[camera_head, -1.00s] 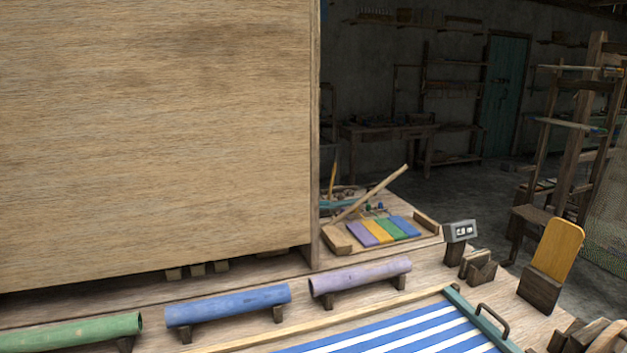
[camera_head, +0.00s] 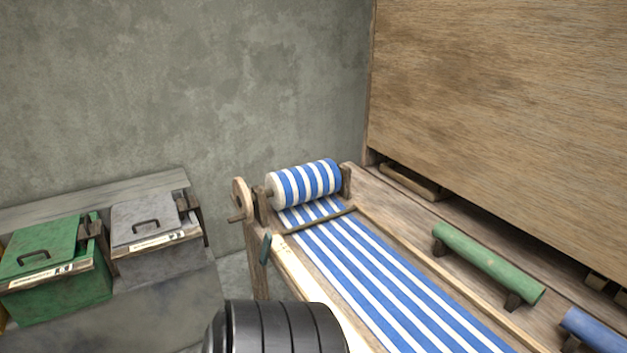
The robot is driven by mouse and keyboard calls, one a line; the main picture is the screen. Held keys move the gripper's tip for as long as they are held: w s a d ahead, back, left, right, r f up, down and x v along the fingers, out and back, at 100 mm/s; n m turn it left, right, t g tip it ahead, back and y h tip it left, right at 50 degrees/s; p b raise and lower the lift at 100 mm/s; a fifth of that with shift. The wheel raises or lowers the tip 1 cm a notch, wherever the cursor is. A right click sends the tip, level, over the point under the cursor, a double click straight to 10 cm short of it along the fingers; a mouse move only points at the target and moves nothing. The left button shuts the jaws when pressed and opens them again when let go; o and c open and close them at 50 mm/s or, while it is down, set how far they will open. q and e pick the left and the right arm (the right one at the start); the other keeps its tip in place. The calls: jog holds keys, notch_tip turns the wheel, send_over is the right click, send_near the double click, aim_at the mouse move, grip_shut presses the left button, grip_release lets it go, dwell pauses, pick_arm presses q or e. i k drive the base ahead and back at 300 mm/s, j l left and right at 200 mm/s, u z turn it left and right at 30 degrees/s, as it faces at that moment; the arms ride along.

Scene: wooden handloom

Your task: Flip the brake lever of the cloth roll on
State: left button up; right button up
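The cloth roll (camera_head: 305,183), wound with blue and white striped cloth, sits between wooden posts at the far left end of the loom. A wooden wheel (camera_head: 241,199) with a small peg is at its left side. A short dark teal handle (camera_head: 265,248), which looks like the brake lever, stands on the frame's left side below the roll, roughly upright. I cannot tell its on or off position from here. A black ribbed part of my own arm fills the bottom centre. Neither of my grippers is in view.
Striped cloth (camera_head: 385,278) stretches from the roll toward the lower right. A green tube (camera_head: 487,261) and a blue tube (camera_head: 597,330) rest on the right. A large wooden panel (camera_head: 500,110) rises behind them. Green (camera_head: 55,270) and grey (camera_head: 150,237) lidded boxes stand on the left.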

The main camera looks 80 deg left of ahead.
aim_at(268, 238)
jog(key=u, duration=2.8)
